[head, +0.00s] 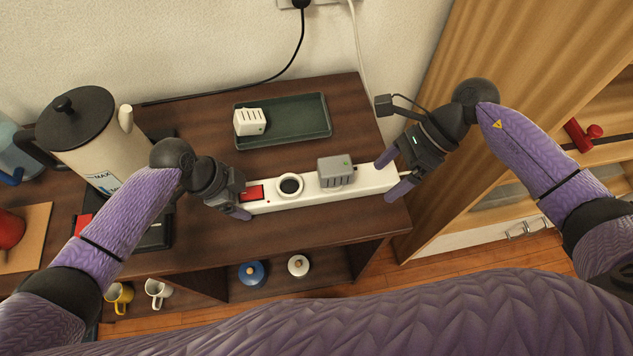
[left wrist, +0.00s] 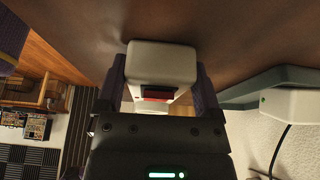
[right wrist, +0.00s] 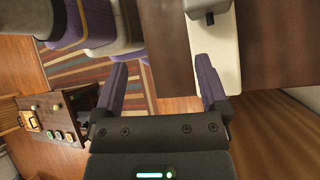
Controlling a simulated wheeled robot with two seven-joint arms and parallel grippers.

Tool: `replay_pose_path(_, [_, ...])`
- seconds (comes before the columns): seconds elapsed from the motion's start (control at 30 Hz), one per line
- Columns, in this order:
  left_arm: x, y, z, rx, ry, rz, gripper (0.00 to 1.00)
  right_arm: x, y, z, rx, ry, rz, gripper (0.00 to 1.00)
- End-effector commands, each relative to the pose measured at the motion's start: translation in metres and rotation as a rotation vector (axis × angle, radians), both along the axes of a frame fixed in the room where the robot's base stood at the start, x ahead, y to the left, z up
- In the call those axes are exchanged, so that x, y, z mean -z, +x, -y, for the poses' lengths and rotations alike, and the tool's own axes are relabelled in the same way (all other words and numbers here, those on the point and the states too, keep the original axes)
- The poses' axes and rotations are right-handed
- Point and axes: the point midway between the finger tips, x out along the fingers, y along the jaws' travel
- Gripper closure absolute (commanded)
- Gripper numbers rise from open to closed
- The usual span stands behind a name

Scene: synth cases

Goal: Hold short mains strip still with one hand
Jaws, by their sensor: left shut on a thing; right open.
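The short white mains strip (head: 310,196) lies along the front of the dark wooden top. It has a red switch (head: 252,192) at its left end, an open round socket (head: 290,185) and a grey plug block (head: 335,171) seated further right. My left gripper (head: 238,203) is shut on the strip's left end; the left wrist view shows the strip's white end (left wrist: 162,62) between the fingers. My right gripper (head: 390,178) is open at the strip's right end. In the right wrist view, the strip (right wrist: 217,50) passes by one finger; I cannot tell whether they touch.
A dark green tray (head: 300,133) holding a white plug block (head: 249,121) stands behind the strip. A cream kettle-like jug (head: 90,140) stands at the left. Mugs (head: 158,291) and lidded pots (head: 252,274) sit lower down. A wooden cabinet (head: 500,70) is at the right.

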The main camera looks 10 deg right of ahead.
Motion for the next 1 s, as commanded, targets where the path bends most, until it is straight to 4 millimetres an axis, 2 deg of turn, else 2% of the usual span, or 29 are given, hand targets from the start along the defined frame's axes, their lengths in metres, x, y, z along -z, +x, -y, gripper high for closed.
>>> replay_pose_path(0.03, [0.0,0.0,0.0,-0.001,0.001,-0.001,0.86,-0.012,0.015,-0.007,-0.028,0.013,0.089,0.06])
replay_pose_path(0.1, [0.0,0.0,0.0,-0.001,0.001,-0.001,0.86,-0.025,0.031,-0.014,-0.06,0.024,0.194,0.06])
replay_pose_path(0.27, [0.0,0.0,0.0,-0.001,0.001,-0.001,0.86,-0.036,0.045,-0.023,-0.094,0.036,0.293,0.06])
replay_pose_path(0.7, [0.0,0.0,0.0,0.0,0.001,-0.001,0.86,0.019,0.045,-0.07,-0.092,0.036,0.292,0.06])
replay_pose_path(1.0, [0.0,0.0,0.0,0.001,0.001,-0.002,0.86,0.031,0.045,-0.079,-0.09,0.036,0.293,0.06])
